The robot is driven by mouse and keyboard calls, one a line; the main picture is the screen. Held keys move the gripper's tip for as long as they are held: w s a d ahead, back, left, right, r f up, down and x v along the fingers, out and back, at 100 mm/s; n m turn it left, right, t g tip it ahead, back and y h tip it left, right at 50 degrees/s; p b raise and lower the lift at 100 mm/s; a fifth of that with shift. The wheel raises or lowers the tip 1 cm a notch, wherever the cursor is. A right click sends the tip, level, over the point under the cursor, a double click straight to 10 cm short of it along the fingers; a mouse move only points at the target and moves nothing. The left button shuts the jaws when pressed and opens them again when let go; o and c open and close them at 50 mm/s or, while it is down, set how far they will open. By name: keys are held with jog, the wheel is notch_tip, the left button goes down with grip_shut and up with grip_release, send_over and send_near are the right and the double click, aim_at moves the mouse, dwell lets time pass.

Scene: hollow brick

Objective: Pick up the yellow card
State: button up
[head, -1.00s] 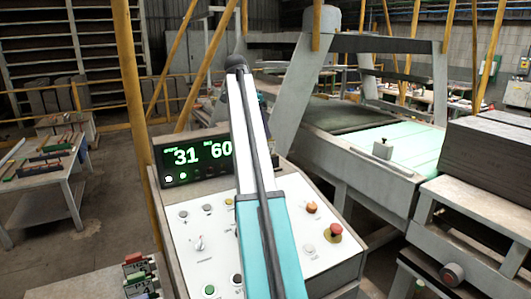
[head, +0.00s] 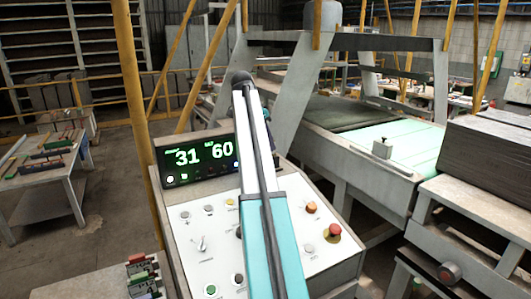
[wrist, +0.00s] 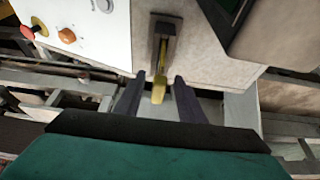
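In the wrist view a small yellow piece (wrist: 158,91), which looks like the yellow card, hangs at the lower end of a dark narrow holder (wrist: 163,40) on the side of the pale control console (wrist: 215,45). My gripper (wrist: 160,76) has two dark fingers spread apart, one on each side of the yellow piece. The fingers look open, with visible gaps to it; whether they are level with it in depth I cannot tell. In the head view my arm crosses the console's front, and the gripper and the yellow piece are hidden.
The console in the head view (head: 190,250) carries buttons, a red knob (head: 333,231) and a lit display (head: 197,155). A conveyor machine (head: 385,172) stands to the right. A side table (head: 40,165) and a yellow post (head: 134,120) are on the left.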

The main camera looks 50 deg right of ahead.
grip_shut()
jog(key=shift+r, duration=0.15)
jog(key=shift+r+b, duration=1)
jog(key=shift+r, duration=1.4)
notch_tip(320, 180, up, 4)
jog(key=shift+s+a+f+p, duration=0.1)
jog(key=shift+f+p, duration=0.1)
jog(key=shift+p, duration=1.05)
jog(key=shift+r+p, duration=0.6)
jog(key=shift+p, duration=0.05)
